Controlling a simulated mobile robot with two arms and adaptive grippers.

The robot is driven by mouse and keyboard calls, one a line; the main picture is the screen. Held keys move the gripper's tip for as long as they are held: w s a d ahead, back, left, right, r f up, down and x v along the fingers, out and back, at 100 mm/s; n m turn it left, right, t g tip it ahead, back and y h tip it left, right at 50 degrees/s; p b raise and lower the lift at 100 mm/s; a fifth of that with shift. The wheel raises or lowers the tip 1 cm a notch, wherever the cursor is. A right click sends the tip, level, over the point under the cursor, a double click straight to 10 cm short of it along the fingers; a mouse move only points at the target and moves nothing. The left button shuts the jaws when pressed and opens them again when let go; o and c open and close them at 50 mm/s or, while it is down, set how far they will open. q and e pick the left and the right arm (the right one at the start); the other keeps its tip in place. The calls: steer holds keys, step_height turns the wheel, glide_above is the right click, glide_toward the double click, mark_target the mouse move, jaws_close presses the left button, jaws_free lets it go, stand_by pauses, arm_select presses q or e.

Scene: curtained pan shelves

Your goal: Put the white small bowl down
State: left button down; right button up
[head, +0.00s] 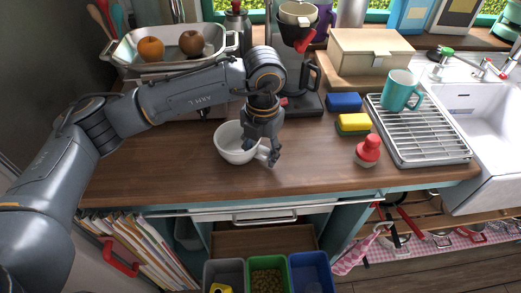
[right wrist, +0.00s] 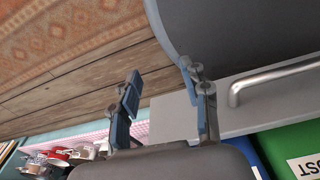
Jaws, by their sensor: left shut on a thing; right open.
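The white small bowl (head: 231,146) is upright over the wooden countertop (head: 180,182), near its front half. My left gripper (head: 268,154) reaches down at the bowl's right side and is shut on its rim. Whether the bowl's base touches the counter is hard to tell. The fingers hide part of the bowl's right edge. My right gripper (right wrist: 165,108) shows in the right wrist view, open and empty, with a wooden floor and a drawer front beyond it. It is not in the head view.
A coffee machine (head: 300,101) stands behind the bowl. A red-capped bottle (head: 368,151), sponges (head: 352,124) and a drying rack (head: 425,135) with a teal mug (head: 401,91) are to the right. A fruit tray (head: 127,51) is at back left. Counter left of the bowl is clear.

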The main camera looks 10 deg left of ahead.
arm_select(q)
steer(key=c, duration=0.6)
jaws_free()
steer(key=shift+o, duration=0.2)
step_height(320, 180, up, 12)
steer(key=shift+s+d, duration=0.15)
steer(key=shift+d, duration=0.05)
steer(key=shift+f, duration=0.1)
jaws_close()
